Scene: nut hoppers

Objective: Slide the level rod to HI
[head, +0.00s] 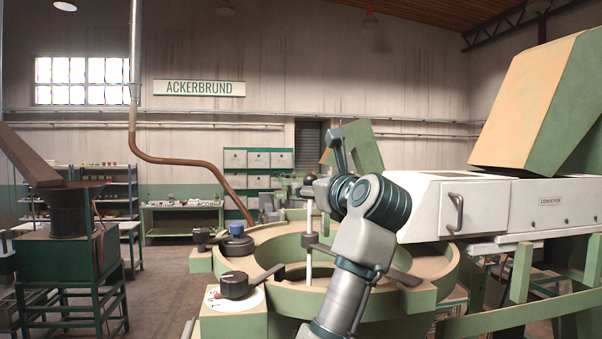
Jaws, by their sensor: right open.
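The level rod (309,262) is a thin, upright pale metal rod inside the green round bowl (432,285). A dark crossbar (405,278) reaches over the bowl, with a dark clamp around the rod. My right gripper (325,169) is open at the rod's upper end, with one finger raised and the other low beside the rod's top. I cannot tell whether it touches the rod. My right arm hides part of the bowl and crossbar. No HI mark can be read. My left gripper is not in view.
A black dial knob (234,284) on a white plate and a dark blue knob (237,243) stand at the bowl's left rim. A white conveyor housing (500,208) lies close on the right. A dark hopper (68,212) stands left, with open floor between.

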